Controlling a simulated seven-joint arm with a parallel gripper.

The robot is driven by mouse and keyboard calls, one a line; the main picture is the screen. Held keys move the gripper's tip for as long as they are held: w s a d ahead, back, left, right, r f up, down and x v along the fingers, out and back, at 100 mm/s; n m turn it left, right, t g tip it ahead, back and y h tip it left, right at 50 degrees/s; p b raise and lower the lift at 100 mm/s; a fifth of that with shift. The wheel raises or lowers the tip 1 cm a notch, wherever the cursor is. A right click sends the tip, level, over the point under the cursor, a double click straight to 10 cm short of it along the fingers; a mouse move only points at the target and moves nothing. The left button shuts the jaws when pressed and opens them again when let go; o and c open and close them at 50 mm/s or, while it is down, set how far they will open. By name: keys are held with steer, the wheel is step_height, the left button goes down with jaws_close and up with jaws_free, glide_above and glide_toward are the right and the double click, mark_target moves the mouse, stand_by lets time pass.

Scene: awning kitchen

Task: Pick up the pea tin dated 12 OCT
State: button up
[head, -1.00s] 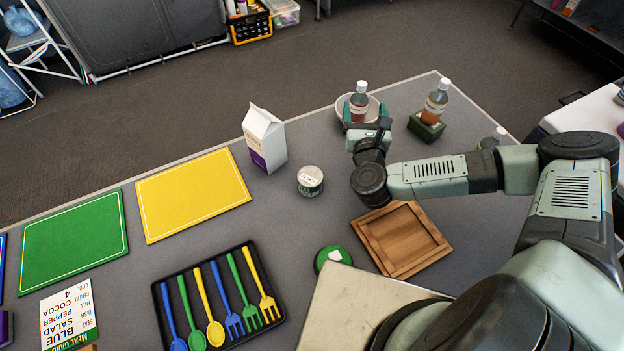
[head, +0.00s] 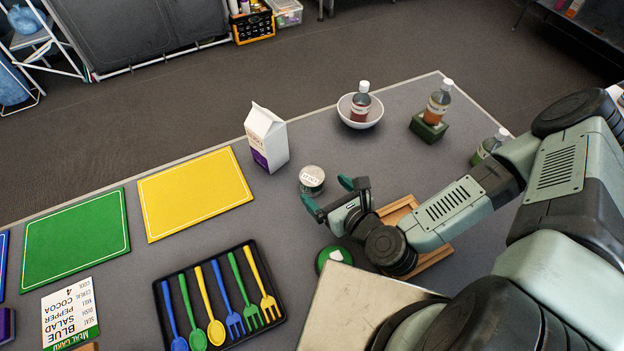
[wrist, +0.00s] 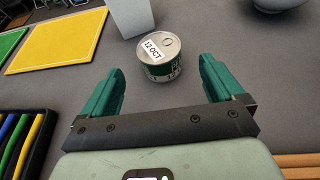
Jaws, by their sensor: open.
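A small round tin (head: 312,180) with a green label and a white tag on its lid stands upright on the grey table. In the wrist view the tag on the tin (wrist: 158,58) reads 12 OCT, and a pull ring shows on the lid. My gripper (head: 328,190) is open and empty, just in front and to the right of the tin. In the wrist view the green fingers of my gripper (wrist: 159,80) are spread wide, and the tin sits beyond the tips, roughly centred between them.
A white and purple carton (head: 266,138) stands just behind the tin. A wooden tray (head: 432,258) lies under my arm, with a green round item (head: 322,262) beside it. A cutlery tray (head: 160,300) is front left. A bowl (head: 360,122) holds a bottle (head: 361,100) at the back.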

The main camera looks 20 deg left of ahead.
mark_target(308, 175)
steer(key=x, duration=0.9)
steer(key=shift+a+r, duration=0.1)
steer(key=shift+a, duration=0.1)
steer(key=shift+c, duration=0.2)
steer(key=c, duration=1.1)
